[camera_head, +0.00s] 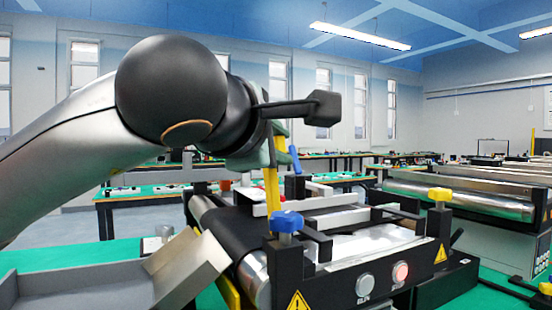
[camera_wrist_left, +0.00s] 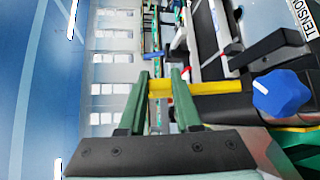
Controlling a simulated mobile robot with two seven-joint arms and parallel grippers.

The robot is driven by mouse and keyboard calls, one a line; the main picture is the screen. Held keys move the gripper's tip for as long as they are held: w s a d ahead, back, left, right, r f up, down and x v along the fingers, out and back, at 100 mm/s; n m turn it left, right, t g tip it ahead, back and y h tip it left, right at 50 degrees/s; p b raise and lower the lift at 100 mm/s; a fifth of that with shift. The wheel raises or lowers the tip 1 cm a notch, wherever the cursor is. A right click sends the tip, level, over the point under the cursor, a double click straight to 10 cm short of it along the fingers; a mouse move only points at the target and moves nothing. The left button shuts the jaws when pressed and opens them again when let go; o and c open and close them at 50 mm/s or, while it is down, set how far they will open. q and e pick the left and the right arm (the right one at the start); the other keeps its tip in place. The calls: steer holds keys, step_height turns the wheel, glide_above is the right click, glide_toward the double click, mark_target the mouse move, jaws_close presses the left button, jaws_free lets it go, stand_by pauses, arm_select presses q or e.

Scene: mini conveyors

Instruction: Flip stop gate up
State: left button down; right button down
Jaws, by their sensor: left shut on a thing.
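A yellow bar (camera_head: 271,190), which appears to be the stop gate or its handle, stands near upright at the near left side of the mini conveyor (camera_head: 340,246). It rises behind a blue knob (camera_head: 286,221). In the left wrist view the yellow bar (camera_wrist_left: 205,88) runs from between the green fingers towards the blue knob (camera_wrist_left: 281,92). My left gripper (camera_head: 275,150) reaches in from above and is shut on the bar's upper end; the green fingers show on both sides of it in the left wrist view (camera_wrist_left: 160,100). My right gripper is not in view.
A grey metal chute (camera_head: 185,267) stands left of the conveyor. The front panel has a pale button (camera_head: 366,285) and a lit red button (camera_head: 400,272). Another conveyor (camera_head: 460,195) lies to the right.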

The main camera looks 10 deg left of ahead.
arm_select(q)
steer(key=shift+s+d+f+m+t+b, duration=0.1)
steer(key=shift+s+d+m+t+b, duration=0.35)
steer(key=shift+b, duration=0.3)
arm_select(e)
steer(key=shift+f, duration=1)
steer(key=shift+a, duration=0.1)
arm_select(q)
steer(key=c, duration=0.6)
jaws_free()
steer(key=shift+s, duration=0.1)
steer(key=b+v, duration=0.3)
steer(key=v, duration=0.9)
steer(key=shift+s+a, duration=0.15)
steer(key=shift+s, duration=0.1)
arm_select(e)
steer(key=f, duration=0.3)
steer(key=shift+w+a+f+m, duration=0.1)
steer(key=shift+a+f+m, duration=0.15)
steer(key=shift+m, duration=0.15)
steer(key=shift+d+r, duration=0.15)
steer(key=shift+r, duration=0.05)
